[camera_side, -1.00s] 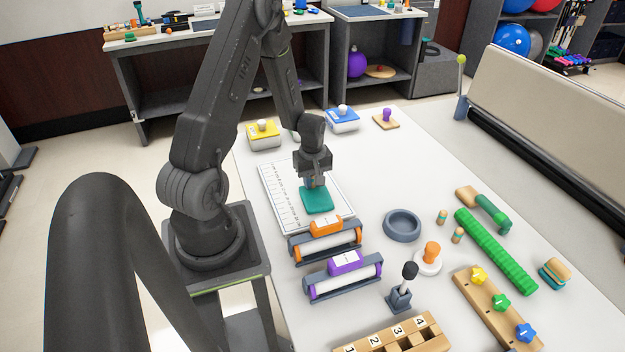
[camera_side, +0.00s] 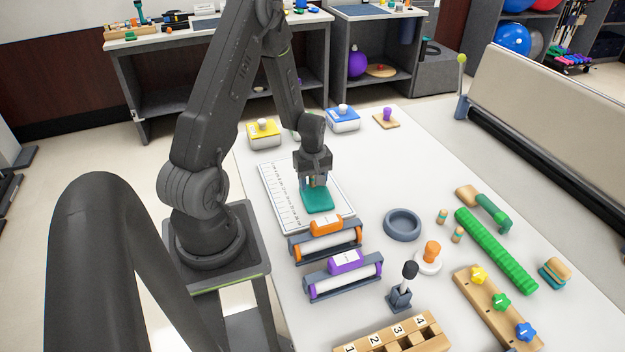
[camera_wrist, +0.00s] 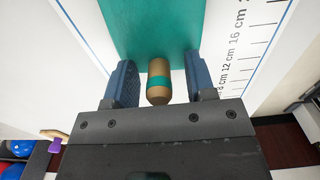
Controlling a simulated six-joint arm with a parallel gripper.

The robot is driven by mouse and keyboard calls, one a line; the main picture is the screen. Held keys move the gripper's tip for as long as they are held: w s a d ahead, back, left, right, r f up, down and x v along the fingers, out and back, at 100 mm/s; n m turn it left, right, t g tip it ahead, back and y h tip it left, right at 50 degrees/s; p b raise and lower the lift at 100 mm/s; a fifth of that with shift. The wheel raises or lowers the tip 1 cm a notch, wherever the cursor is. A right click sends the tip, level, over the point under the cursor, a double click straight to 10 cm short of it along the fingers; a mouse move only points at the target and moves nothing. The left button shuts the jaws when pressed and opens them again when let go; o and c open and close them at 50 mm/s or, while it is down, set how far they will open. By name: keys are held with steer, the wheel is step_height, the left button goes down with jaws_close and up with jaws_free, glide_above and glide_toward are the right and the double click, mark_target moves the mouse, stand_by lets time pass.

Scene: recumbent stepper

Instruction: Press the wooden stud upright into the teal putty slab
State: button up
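The teal putty slab (camera_side: 319,202) lies on the white ruled board, and it fills the top of the wrist view (camera_wrist: 150,25). The wooden stud (camera_wrist: 159,82), with a teal band, is between my gripper's blue-grey fingers in the wrist view. It appears upright on or in the slab; its lower end and any depth in the putty are hard to see. My gripper (camera_wrist: 159,64) is open around the stud, with a visible gap on each side. In the side view my gripper (camera_side: 315,186) is low over the slab's far part.
The ruled board (camera_side: 280,190) lies under the slab. Orange (camera_side: 326,225) and purple (camera_side: 343,264) roller stands are close in front. A grey bowl (camera_side: 402,225) and two more banded studs (camera_side: 442,216) are to the right. Yellow (camera_side: 264,132) and blue (camera_side: 342,120) boxes stand behind.

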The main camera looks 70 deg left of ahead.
steer(key=shift+r, duration=0.1)
step_height(320, 180, up, 21)
steer(key=shift+f, duration=0.2)
stand_by(0.9)
steer(key=shift+w, duration=0.1)
steer(key=d+r+m+t+y, duration=0.1)
steer(key=d+r+m, duration=0.35)
steer(key=d, duration=0.35)
steer(key=d+r+m+t, duration=0.2)
steer(key=d+r+m, duration=0.1)
steer(key=d+m, duration=0.3)
steer(key=s+d+r+m+t+h, duration=0.1)
steer(key=s+d+r+m+t, duration=0.1)
steer(key=s+d+m, duration=0.5)
steer(key=s+d, duration=0.1)
steer(key=d, duration=0.3)
steer(key=shift+d+r+t, duration=0.3)
steer(key=shift+r, duration=0.1)
